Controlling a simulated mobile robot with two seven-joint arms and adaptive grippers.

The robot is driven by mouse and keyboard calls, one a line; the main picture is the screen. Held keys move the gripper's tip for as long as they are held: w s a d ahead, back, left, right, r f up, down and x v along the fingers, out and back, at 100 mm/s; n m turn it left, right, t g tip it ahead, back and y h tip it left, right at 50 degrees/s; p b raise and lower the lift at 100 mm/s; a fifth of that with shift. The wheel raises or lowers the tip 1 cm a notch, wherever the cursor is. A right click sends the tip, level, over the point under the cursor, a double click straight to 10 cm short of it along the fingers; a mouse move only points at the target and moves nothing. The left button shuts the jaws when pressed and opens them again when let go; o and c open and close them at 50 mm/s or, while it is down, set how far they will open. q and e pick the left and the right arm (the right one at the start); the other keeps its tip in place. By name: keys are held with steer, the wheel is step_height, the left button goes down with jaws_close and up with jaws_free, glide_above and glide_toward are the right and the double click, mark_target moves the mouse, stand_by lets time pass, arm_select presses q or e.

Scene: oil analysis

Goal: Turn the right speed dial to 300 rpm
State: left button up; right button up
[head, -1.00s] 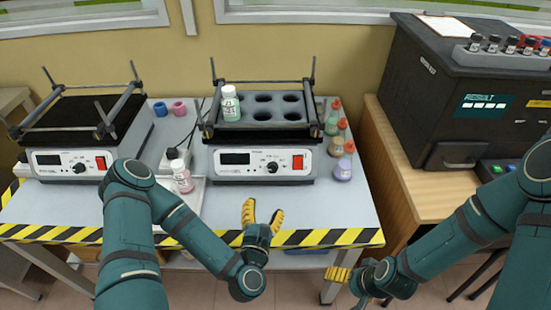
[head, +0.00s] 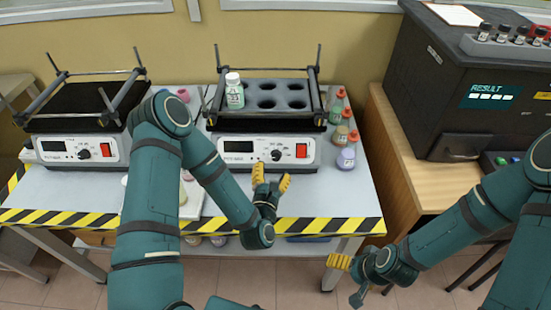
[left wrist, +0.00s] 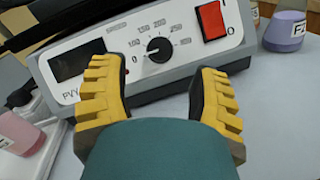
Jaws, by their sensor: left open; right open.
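The right speed dial (head: 277,155) is a small black knob on the front panel of the right shaker (head: 239,161). In the left wrist view the dial (left wrist: 159,49) sits inside a printed speed scale running from 0 to 300; I cannot tell its exact setting. My left gripper (head: 271,178) is open just in front of the panel, below the dial in the head view. In the left wrist view its yellow fingers (left wrist: 155,75) stand apart, left and right of the dial, without gripping it. My right gripper (head: 346,276) is open and empty, off the table's front right.
A red switch (left wrist: 211,21) lies right of the dial, a dark display (left wrist: 76,60) left. A bottle (head: 234,92) stands in the shaker's rack. Several coloured bottles (head: 345,158) stand right of it. The left shaker (head: 80,150) and analyser (head: 468,90) flank the area.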

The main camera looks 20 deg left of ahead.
mark_target(275, 159)
arm_select(q)
steer(key=shift+w+a, duration=0.15)
steer(key=shift+w, duration=1.25)
steer(key=shift+w+a, duration=0.15)
steer(key=shift+w, duration=1.2)
steer(key=shift+c, duration=0.2)
jaws_close()
